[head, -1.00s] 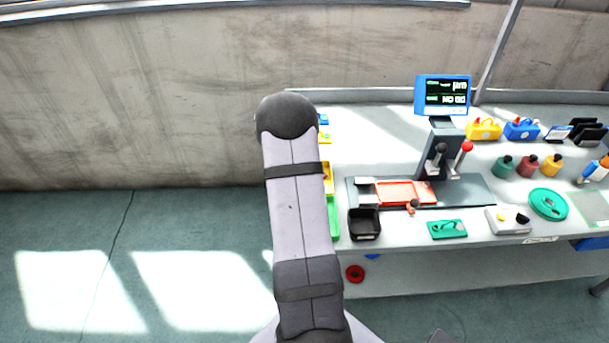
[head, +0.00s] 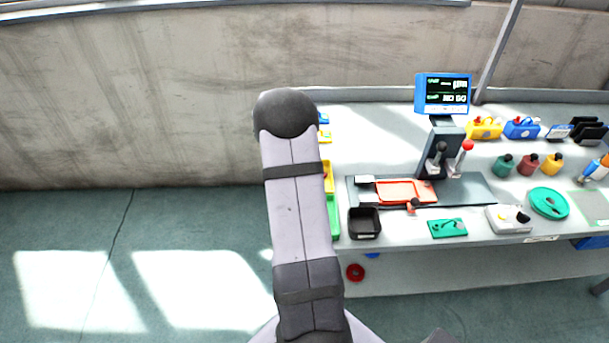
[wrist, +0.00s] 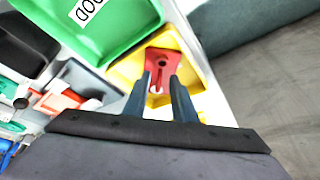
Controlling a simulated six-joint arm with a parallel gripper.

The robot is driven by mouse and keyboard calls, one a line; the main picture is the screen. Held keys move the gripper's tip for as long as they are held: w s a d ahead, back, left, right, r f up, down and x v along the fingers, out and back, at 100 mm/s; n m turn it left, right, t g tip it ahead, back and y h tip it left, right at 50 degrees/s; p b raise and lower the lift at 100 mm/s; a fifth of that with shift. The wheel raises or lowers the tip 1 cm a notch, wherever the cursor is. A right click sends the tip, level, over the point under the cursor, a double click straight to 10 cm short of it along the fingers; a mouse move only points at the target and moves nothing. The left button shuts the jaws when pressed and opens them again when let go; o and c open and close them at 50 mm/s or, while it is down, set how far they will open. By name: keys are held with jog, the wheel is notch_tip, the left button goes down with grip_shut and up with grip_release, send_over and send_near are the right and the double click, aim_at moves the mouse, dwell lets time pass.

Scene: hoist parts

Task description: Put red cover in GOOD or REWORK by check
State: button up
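The red cover (wrist: 163,60) is at my fingertips in the wrist view, over the yellow tray (wrist: 128,72). My gripper (wrist: 160,77) has a finger on either side of its narrower part and looks shut on it. I cannot tell whether the cover touches the tray floor. The green tray (wrist: 125,38) beside it has a white label, partly cut off, ending in "OOD". In the head view my arm hides my gripper and the cover. Slivers of the green tray (head: 334,222) and yellow tray (head: 328,172) show at the bench's left end.
A black bin (head: 364,223) stands right of the green tray. Behind it is a dark fixture plate with an orange-red tray (head: 402,191) and a lever post. A blue-framed screen (head: 443,93) stands behind. A green plate (head: 447,228) and a white button box (head: 508,219) lie in front.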

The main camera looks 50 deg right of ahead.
jog(key=b+v, duration=0.1)
jog(key=v, duration=0.9)
jog(key=shift+a+r+b, duration=0.15)
jog(key=shift+a+b, duration=0.05)
jog(key=shift+b, duration=0.2)
jog(key=s+a+f+n+y, duration=0.15)
jog(key=a+n, duration=0.25)
jog(key=a, duration=0.5)
jog(key=s+a+n+y, duration=0.1)
jog(key=s+a+n, duration=0.25)
jog(key=a, duration=0.55)
jog(key=s+a+n+y, duration=0.1)
jog(key=s+a+n, duration=0.1)
jog(key=a+n, duration=0.45)
jog(key=s+a+f+n, duration=0.2)
jog(key=s+a+n, duration=0.1)
jog(key=s+a, duration=0.5)
jog(key=shift+a+n+y, duration=0.3)
jog(key=shift+a+y, duration=0.15)
jog(key=shift+a, duration=0.15)
jog(key=shift+f, duration=0.15)
jog(key=shift+r+p, duration=0.25)
jog(key=shift+p, duration=0.05)
